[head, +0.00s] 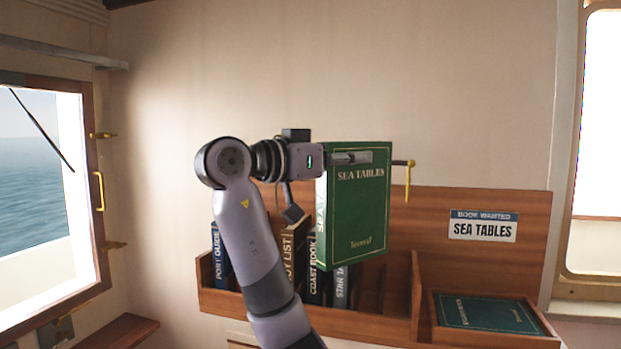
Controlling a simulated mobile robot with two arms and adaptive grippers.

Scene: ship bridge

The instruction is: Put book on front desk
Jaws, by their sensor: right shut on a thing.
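My right gripper (352,158) is shut on the top of a green book (357,215) titled "Sea Tables". The book hangs upright, its front cover facing me, in front of and above the wooden book rack (385,328). Its lower part covers some of the rack and the books behind it. I cannot make out a front desk for certain. My left gripper is not in view.
Several upright books, including "Port Guide" (219,258) and "Coast Book" (313,270), stand in the rack. A "Book wanted: Sea Tables" sign (482,227) is on the backboard. A dark green flat item (487,314) lies in the right tray. A window (40,200) is at left.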

